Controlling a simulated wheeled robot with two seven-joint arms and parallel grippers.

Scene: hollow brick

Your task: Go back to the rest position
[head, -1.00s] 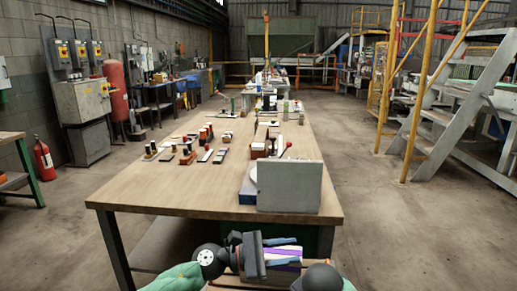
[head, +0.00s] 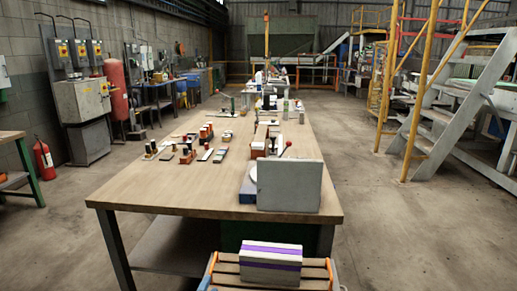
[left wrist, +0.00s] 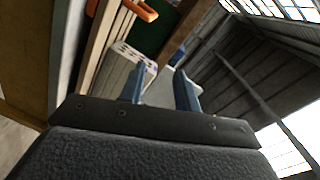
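The hollow brick (head: 270,263) is pale grey with a purple band and rests on a slatted wooden top (head: 226,281) at the bottom of the head view. No gripper touches it there. In the left wrist view the brick (left wrist: 120,73) shows its end with holes, beyond and left of my left gripper (left wrist: 161,88). That gripper's two blue fingers are apart, with nothing held between them.
A long wooden table (head: 170,190) stands ahead, with a grey upright panel (head: 289,186) at its near right corner and several small items on top. Orange pegs (head: 330,270) stick up beside the brick. Open floor (head: 385,230) lies to the right.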

